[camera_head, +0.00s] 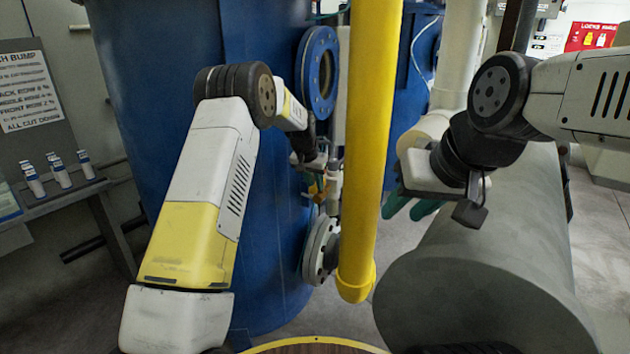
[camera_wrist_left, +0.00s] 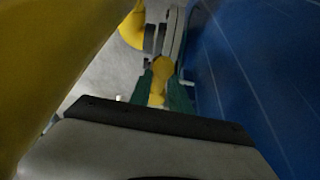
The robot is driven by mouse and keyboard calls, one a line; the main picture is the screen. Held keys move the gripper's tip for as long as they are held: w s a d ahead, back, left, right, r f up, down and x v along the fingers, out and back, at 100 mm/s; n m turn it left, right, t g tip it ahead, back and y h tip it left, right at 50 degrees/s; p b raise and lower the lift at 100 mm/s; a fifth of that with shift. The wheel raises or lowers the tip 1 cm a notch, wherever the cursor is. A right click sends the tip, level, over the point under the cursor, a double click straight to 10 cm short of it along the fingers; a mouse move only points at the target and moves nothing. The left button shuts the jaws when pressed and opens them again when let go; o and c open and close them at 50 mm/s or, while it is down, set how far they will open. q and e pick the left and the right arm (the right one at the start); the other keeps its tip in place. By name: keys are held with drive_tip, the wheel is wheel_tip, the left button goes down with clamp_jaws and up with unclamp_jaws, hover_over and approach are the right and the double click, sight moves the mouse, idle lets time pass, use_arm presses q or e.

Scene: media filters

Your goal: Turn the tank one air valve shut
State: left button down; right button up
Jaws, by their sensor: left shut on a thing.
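The big blue tank (camera_head: 165,120) stands at the left and fills the right side of the left wrist view (camera_wrist_left: 270,60). My left gripper (camera_head: 317,186) is at the tank's right side, partly hidden by its own wrist and close to the yellow pipe. In the left wrist view its green fingers (camera_wrist_left: 163,98) are closed around a small yellow part, which looks like the air valve's handle (camera_wrist_left: 161,72). The handle's exact angle is hard to tell. My right gripper (camera_head: 410,207) hangs above the grey cylinder, its green fingers apart, with nothing seen between them.
A thick yellow vertical pipe (camera_head: 370,110) stands just right of my left gripper. A flanged port (camera_head: 319,72) is above it and a lower flange (camera_head: 321,250) below. A large grey cylinder (camera_head: 490,290) lies under my right arm. A bench with small bottles (camera_head: 60,172) is far left.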

use_arm(q)
drive_tip(key=shift+s+d+n+y, duration=0.15)
drive_tip(key=shift+d+n+y, duration=0.25)
drive_tip(key=shift+n, duration=0.3)
drive_tip(key=shift+s+d+n+y, duration=0.1)
drive_tip(key=shift+d+n+y, duration=0.2)
drive_tip(key=shift+n, duration=0.5)
drive_tip(key=shift+d+n+y, duration=0.2)
drive_tip(key=shift+d+n, duration=0.05)
drive_tip(key=shift+n, duration=0.55)
drive_tip(key=c, duration=1.2)
unclamp_jaws()
drive_tip(key=v, duration=0.7)
drive_tip(key=shift+s+r, duration=0.3)
